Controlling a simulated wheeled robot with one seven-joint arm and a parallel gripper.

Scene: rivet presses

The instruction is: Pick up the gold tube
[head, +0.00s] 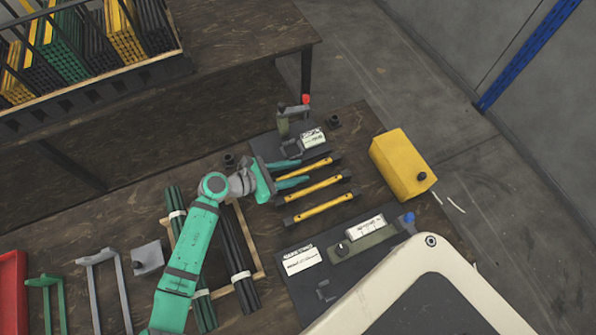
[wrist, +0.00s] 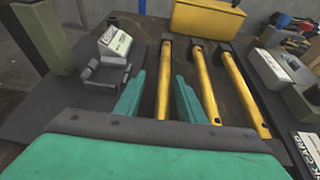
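Three gold tubes with black ends lie side by side on the bench. The farthest gold tube (head: 312,167) shows in the wrist view (wrist: 164,85) between the two teal fingers of my gripper (head: 304,170). My gripper is open, with one finger on each side of this tube and visible gaps to it. The middle gold tube (head: 317,187) lies just beyond the right finger in the wrist view (wrist: 206,85). The nearest gold tube (head: 323,208) lies further right there (wrist: 243,92). The finger height above the bench is hard to tell.
A rivet press (head: 290,122) with a white label stands close beyond the fingers. A yellow box (head: 402,165) is to the right. A second dark station (head: 345,262) lies nearer. Dark and green tubes lie in a wooden frame (head: 258,272) under my arm.

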